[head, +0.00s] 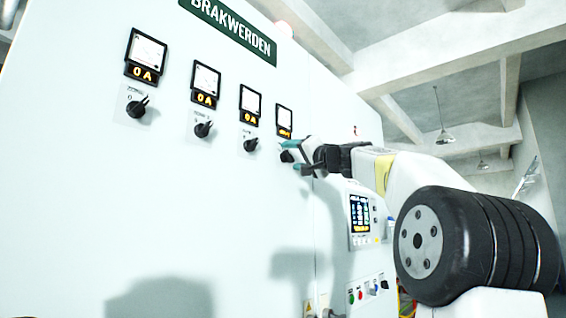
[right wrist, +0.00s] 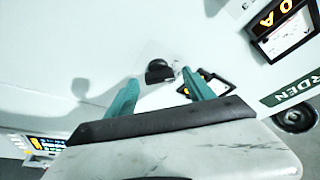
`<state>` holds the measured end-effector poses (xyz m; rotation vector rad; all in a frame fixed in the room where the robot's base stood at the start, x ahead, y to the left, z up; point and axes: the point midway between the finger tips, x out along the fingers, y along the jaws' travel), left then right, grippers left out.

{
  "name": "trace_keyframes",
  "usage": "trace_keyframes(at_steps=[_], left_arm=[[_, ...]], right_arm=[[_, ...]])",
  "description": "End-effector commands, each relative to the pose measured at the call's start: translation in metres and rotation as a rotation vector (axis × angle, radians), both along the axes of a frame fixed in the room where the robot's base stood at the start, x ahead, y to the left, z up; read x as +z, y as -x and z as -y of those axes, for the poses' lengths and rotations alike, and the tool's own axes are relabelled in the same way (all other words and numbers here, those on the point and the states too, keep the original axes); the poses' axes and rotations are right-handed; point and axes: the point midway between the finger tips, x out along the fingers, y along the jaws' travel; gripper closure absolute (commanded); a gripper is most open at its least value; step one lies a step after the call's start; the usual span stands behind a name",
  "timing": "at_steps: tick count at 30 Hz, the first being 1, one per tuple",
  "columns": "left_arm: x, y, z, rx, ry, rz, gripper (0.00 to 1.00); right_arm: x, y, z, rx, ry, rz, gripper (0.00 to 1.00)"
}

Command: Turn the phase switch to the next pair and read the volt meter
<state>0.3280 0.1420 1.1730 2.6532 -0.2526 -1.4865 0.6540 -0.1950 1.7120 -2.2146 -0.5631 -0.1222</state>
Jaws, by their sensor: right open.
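The black phase switch (head: 287,156) is the rightmost knob in the row on the white cabinet, below the rightmost meter (head: 284,121), whose orange reading is too small to read. My right gripper (head: 294,156) is open at this knob, its teal fingers pointing at the panel. In the right wrist view the knob (right wrist: 158,71) shows ahead, between the two spread fingers (right wrist: 160,78); I cannot tell whether they touch it. The knob's pointer angle is unclear. My left gripper is not in view.
Below my right arm are a lit screen panel (head: 361,217) and push buttons (head: 361,294). A green nameplate (head: 232,28) is at the top.

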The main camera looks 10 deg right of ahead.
Motion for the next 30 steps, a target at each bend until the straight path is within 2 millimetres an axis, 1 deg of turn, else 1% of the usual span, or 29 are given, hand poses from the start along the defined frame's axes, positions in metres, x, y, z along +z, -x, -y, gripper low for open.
trace_keyframes(at_steps=[4, 5, 6, 8, 12, 14, 23, 30], left_arm=[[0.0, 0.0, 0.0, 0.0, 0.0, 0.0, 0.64], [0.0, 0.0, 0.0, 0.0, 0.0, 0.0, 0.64], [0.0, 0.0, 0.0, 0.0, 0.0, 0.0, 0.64], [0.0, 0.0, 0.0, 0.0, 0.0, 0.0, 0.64], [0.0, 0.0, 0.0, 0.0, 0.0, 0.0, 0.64], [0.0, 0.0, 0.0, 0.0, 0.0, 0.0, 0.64], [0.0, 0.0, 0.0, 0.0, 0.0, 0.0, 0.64], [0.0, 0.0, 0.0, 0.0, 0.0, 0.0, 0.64]], right_arm=[[0.0, 0.0001, -0.0001, 0.0, 0.0, 0.0, 0.38], [-0.0001, 0.0002, -0.0002, 0.0, 0.0, 0.0, 0.42], [-0.0001, 0.0002, -0.0002, 0.0, 0.0, 0.0, 0.5], [-0.0001, 0.0002, -0.0001, 0.0, 0.0, 0.0, 0.62], [-0.0002, 0.0002, -0.0001, 0.001, 0.0, -0.001, 0.89], [-0.0003, 0.0002, 0.0, 0.001, 0.0, -0.001, 1.0], [0.0, 0.0005, -0.001, 0.002, -0.031, -0.025, 1.0], [0.0008, 0.0007, -0.0014, 0.001, -0.142, -0.112, 1.0]])
